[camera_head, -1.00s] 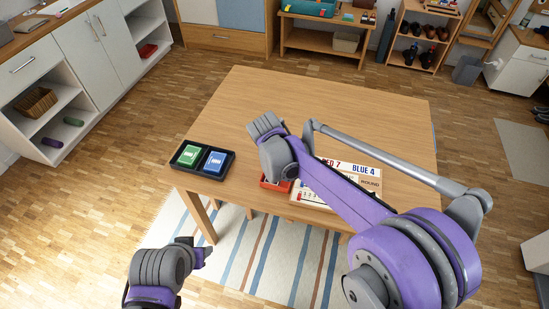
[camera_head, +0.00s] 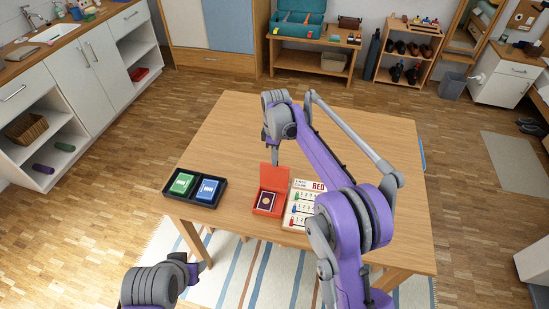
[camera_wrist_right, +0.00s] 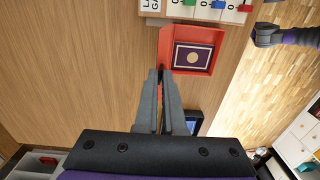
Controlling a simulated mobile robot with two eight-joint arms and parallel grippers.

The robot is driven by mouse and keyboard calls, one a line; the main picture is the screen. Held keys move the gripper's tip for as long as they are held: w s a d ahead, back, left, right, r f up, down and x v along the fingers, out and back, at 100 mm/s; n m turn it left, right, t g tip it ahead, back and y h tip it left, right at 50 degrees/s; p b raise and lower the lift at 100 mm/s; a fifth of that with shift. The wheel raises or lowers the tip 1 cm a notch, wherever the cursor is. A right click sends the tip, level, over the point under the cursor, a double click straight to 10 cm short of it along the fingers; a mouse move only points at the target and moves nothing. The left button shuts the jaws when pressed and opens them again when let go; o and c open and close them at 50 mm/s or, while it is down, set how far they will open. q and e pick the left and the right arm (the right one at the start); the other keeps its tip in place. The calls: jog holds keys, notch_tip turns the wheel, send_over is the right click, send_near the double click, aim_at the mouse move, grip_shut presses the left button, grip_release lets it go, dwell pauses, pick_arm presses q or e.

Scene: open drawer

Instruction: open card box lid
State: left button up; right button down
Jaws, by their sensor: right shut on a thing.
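The red card box (camera_head: 268,203) sits on the wooden table with its lid (camera_head: 275,177) standing up at its far side. A dark card deck with a gold emblem (camera_wrist_right: 194,57) lies inside; the box's red wall (camera_wrist_right: 209,34) also shows in the right wrist view. My right gripper (camera_head: 274,162) is at the top of the raised lid, its fingers (camera_wrist_right: 160,72) shut on the lid's edge. My left gripper (camera_head: 190,268) is low at the front left, apart from the table; its fingers are not clear.
A black tray (camera_head: 171,190) with a green and a blue card deck stands left of the box. A white scoreboard (camera_head: 298,205) lies close on its right, partly behind my right arm. The table's left and far parts (camera_head: 235,130) are clear.

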dwell(0.4)
jog(key=c, duration=1)
grip_release()
jog(key=shift+w, duration=0.1)
jog(key=shift+c, duration=0.2)
notch_tip(320, 180, up, 11)
jog(key=shift+p, duration=0.45)
jog(key=shift+d+f, duration=0.1)
jog(key=shift+f, duration=0.05)
jog(key=shift+c, duration=0.3)
